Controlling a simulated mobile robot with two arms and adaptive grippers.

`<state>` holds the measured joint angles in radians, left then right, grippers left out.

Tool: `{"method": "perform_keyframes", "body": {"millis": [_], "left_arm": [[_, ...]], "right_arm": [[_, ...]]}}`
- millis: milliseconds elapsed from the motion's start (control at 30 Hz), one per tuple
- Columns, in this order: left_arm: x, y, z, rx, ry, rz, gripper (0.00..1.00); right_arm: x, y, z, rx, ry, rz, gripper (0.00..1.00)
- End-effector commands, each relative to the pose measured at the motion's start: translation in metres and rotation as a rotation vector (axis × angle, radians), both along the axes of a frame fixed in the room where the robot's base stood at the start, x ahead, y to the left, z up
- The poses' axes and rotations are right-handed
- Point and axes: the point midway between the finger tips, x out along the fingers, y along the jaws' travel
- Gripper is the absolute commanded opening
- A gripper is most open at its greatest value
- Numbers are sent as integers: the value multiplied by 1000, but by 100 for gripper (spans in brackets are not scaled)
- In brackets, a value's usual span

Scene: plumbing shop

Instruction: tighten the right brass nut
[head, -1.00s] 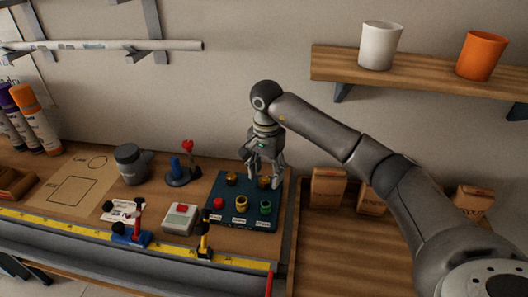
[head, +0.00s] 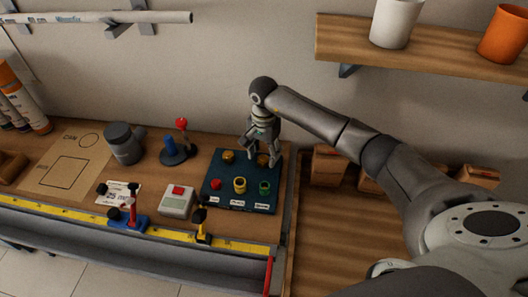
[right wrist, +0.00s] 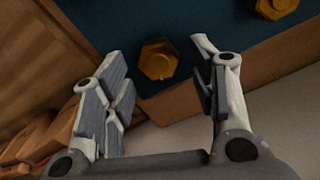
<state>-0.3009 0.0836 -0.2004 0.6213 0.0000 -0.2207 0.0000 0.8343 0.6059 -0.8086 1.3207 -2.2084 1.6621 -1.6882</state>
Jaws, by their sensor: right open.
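The right brass nut (right wrist: 158,60) is a hexagonal gold piece on the dark blue board (head: 240,201), near the board's edge. In the right wrist view it shows between my two fingers, beyond their tips, with no finger seen touching it. In the head view my right gripper (head: 262,163) points down over the board's back right corner and partly hides this nut. The right gripper is open and empty. The left brass nut (head: 228,156) sits beside it on the board and is cut off at the top of the right wrist view (right wrist: 276,7). My left gripper is not in view.
Red, yellow (head: 239,185) and green (head: 264,187) fittings stand on the front of the board. A grey box with a red button (head: 176,201) is to its left. Cardboard boxes (head: 327,166) stand to the right. A wooden shelf (head: 430,48) with cups hangs above the arm.

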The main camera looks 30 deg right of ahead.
Motion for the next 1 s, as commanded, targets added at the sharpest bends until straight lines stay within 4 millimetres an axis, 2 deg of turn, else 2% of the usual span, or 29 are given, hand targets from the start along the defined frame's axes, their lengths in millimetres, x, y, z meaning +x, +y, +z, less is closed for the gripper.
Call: {"method": "perform_keyframes", "body": {"millis": [133,433,800,1000], "left_arm": [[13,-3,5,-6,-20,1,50],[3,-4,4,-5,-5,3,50],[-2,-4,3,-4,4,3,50],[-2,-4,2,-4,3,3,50]], "right_arm": [[0,0,-11,-1,1,0,53],[0,0,-14,0,-1,1,53],[0,0,-14,-1,-1,1,8],[0,-1,-14,-1,-1,-13,8]]}}
